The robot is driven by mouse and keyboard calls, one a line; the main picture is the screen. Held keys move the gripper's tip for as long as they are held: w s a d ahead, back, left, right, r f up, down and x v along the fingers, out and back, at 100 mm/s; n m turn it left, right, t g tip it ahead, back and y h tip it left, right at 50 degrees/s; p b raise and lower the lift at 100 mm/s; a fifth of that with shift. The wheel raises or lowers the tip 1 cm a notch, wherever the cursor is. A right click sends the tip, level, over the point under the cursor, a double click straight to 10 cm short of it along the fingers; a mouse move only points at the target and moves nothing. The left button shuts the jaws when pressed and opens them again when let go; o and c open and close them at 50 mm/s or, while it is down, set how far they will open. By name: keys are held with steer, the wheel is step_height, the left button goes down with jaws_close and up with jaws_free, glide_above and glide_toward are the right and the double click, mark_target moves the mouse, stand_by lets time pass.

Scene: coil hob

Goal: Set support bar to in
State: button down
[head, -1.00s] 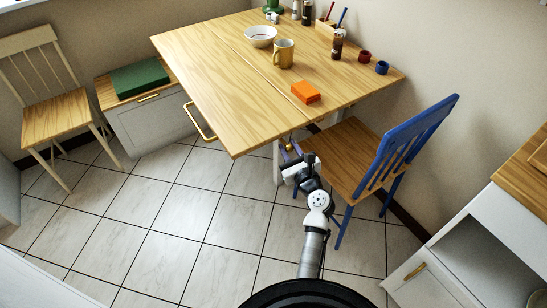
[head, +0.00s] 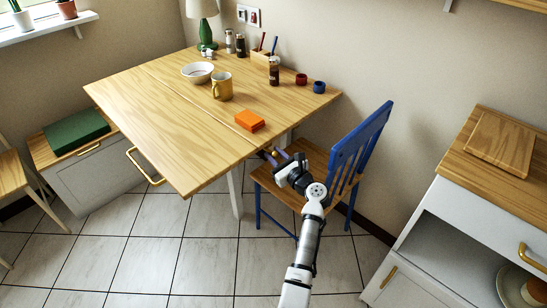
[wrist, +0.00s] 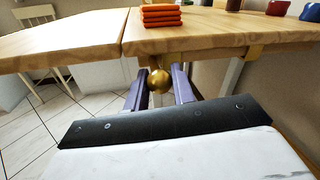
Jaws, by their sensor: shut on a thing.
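The wooden drop-leaf table (head: 165,120) has a hinged seam across its top, and both halves lie level. In the wrist view a round brass knob (wrist: 159,80) sits just under the table edge, below the seam. Part of a light wooden bar (wrist: 190,58) shows behind the knob under the top; most of the support is hidden by the tabletop. My gripper (head: 274,156) is at the right side of the table, below its edge. Its purple fingers (wrist: 159,84) are shut on the knob, one on each side.
A blue chair (head: 357,150) stands close to the right of my arm. Tiled floor in front is clear.

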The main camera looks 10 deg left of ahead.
steer(key=shift+w+d+r, duration=0.15)
steer(key=shift+d+r, duration=0.05)
steer(key=c, duration=1.5)
jaws_free()
steer(key=o, duration=0.3)
steer(key=shift+w+f, duration=0.1)
steer(key=shift+f, duration=0.05)
steer(key=shift+s+d+f, duration=0.1)
steer(key=shift+s+d, duration=0.2)
steer(key=shift+s, duration=0.15)
steer(key=v, duration=1.2)
steer(key=shift+s+d+b, duration=0.2)
steer(key=shift+s+b, duration=0.1)
steer(key=shift+b, duration=0.15)
